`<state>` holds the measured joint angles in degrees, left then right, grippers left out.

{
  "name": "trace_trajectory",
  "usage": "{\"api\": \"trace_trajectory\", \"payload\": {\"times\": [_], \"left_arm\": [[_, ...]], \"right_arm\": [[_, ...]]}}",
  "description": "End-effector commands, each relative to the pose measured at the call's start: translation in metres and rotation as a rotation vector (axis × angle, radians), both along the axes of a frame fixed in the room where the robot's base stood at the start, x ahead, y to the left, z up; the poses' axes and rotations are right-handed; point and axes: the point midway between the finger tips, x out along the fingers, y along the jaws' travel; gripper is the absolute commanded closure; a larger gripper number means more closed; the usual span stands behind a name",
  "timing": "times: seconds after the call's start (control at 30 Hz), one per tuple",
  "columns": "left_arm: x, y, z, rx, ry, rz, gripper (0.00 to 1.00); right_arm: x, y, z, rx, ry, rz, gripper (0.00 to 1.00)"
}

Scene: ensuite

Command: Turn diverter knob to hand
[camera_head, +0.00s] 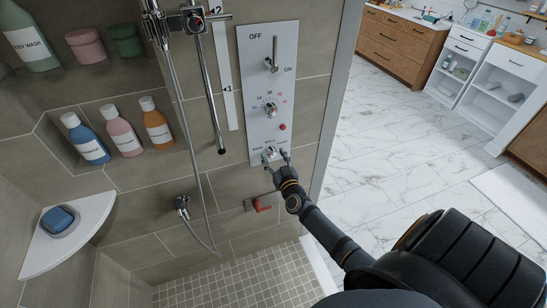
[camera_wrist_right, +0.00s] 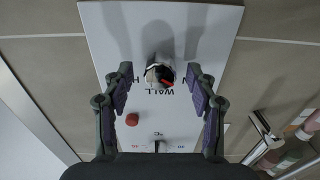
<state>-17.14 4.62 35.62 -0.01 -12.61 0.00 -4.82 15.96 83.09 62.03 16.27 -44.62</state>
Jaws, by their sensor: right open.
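The white shower control panel (camera_head: 268,92) is on the tiled wall. The diverter knob (camera_head: 269,154) is at its bottom, under printed labels, of which WALL reads upside down in the right wrist view. That view shows the knob (camera_wrist_right: 158,73) as a round, dark and pale end with a little red on it. I cannot tell which label it points at. My right gripper (camera_head: 278,157) is open at the knob. In the wrist view its fingers (camera_wrist_right: 159,80) stand on either side of the knob, with gaps visible on both sides. My left gripper is not in view.
Higher on the panel are a red button (camera_head: 282,127), a temperature dial (camera_head: 271,110) and an ON/OFF lever (camera_head: 272,61). A hose (camera_head: 187,130) and rail hang left of it. A red-handled valve (camera_head: 260,205) is below. Bottles fill the wall niches at left.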

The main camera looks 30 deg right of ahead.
Motion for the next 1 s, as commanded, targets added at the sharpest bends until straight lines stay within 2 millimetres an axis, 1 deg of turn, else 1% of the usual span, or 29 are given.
{"api": "trace_trajectory", "payload": {"times": [0.1, 0.33, 0.37, 0.73, 0.77, 1.0], "left_arm": [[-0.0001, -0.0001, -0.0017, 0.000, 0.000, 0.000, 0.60], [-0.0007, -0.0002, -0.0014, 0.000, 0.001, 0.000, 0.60], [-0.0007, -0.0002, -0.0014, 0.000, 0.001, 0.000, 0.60], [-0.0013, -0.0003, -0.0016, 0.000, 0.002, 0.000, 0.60], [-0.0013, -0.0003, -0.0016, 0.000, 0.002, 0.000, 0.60], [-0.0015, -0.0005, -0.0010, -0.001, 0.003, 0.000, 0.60]], "right_arm": [[0.0062, -0.0014, -0.0002, 0.000, 0.000, 0.000, 0.42], [0.0068, -0.0015, 0.0002, 0.000, 0.001, 0.001, 0.42], [0.0068, -0.0015, 0.0001, 0.000, 0.001, 0.001, 0.45], [0.0065, -0.0015, 0.0000, 0.000, 0.001, 0.000, 0.95], [0.0065, -0.0015, 0.0000, 0.000, 0.001, 0.000, 0.97], [0.0064, -0.0014, 0.0001, 0.028, -0.006, 0.000, 0.97]]}}
